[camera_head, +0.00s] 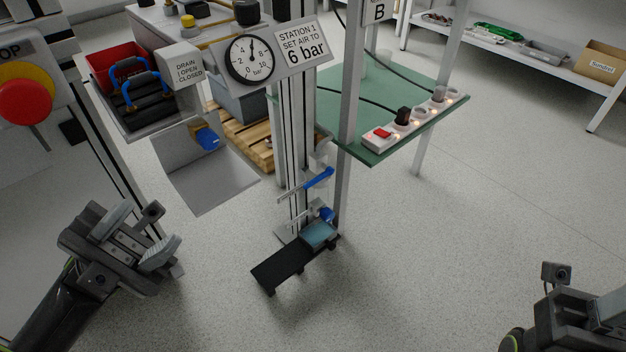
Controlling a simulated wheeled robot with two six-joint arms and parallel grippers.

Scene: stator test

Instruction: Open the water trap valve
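A sign reading "DRAIN | OPEN — CLOSED" (186,65) stands at upper left. Below it a blue handle (207,138) shows at a grey sloped plate (212,182). Another blue lever (319,179) sits on the metal post at centre, with a smaller blue part (326,214) below it. I cannot tell for certain which blue part is the water trap valve, or how it is set. My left gripper (157,232) is at lower left, apart from all of these, its fingers spread and empty. My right gripper (572,300) is partly in view at lower right; its fingertips are unclear.
A round gauge (249,58) and a "6 bar" sign (303,45) hang on the post. A green table (385,145) holds a power strip. A black ramp-like piece (284,268) is at the post's foot. A red stop button (24,102) is at left. Front floor is clear.

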